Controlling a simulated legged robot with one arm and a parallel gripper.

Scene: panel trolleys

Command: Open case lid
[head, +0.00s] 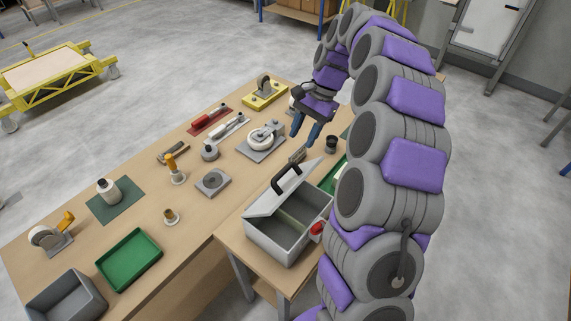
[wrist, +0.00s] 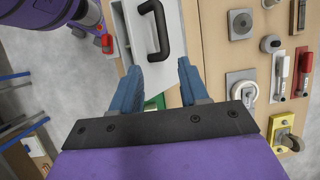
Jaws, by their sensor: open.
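A grey case (head: 284,232) stands on the small front table, below and left of my arm in the head view. Its lid (head: 281,187) is tilted up, so the inside shows; a black handle (head: 287,178) sits on the lid. A red part (head: 317,231) is at the case's right side. My gripper (head: 306,134) is beyond the case, pointing down, with blue fingers apart and empty. In the wrist view, the lid (wrist: 160,57) and handle (wrist: 157,30) lie ahead of the open fingers (wrist: 158,82). No contact with the lid is visible.
The long workbench (head: 140,215) left of the case carries several tools and fixtures, a green tray (head: 129,259) and a grey bin (head: 66,298). A black cup (head: 331,144) stands near my gripper. A yellow trolley (head: 54,81) is at the far left. Open floor lies beyond the bench.

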